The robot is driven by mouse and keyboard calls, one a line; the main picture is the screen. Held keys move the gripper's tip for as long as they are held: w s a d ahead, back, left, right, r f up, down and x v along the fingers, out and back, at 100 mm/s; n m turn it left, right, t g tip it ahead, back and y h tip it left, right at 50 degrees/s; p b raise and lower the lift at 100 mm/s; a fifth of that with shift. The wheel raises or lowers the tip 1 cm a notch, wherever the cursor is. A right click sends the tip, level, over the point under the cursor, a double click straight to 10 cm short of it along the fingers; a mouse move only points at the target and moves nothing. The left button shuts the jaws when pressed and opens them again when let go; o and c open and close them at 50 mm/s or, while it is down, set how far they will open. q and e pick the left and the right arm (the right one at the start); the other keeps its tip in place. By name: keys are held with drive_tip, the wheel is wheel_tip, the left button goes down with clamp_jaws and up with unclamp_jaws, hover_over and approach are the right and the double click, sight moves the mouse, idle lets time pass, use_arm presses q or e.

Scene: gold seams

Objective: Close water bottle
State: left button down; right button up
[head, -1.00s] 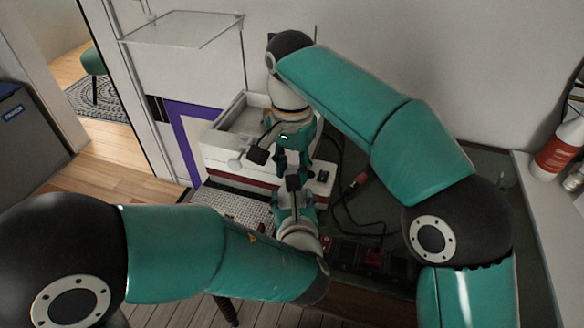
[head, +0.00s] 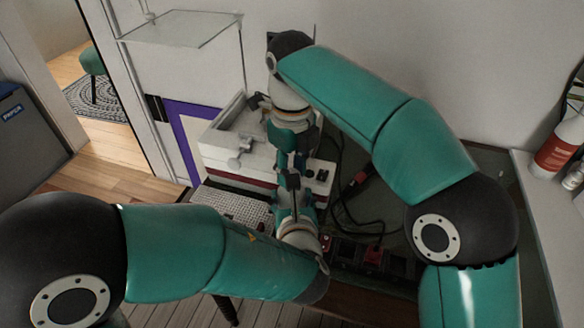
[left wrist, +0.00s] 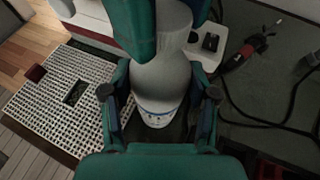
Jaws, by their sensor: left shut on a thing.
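A whitish bottle (left wrist: 160,85) with blue marks near one end fills the middle of the left wrist view. My left gripper (left wrist: 160,97) is shut on it, one finger on each side. In the head view my left gripper (head: 291,190) points away from me, and the bottle is mostly hidden by the grippers. My right gripper (head: 288,148) comes from behind, facing the left one.
A white box-like unit (head: 222,148) stands behind and left of the grippers. A perforated light panel (left wrist: 62,88) lies below it. Black cables and a red-black tool (left wrist: 245,52) lie on the dark surface to the right. A red-and-white cylinder (head: 556,150) stands far right.

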drive_tip(key=shift+w, duration=0.15)
drive_tip(key=o, duration=0.7)
drive_tip(key=shift+r, duration=0.1)
drive_tip(key=shift+r, duration=2.2)
drive_tip(key=shift+n, duration=0.3)
drive_tip(key=shift+c, duration=0.3)
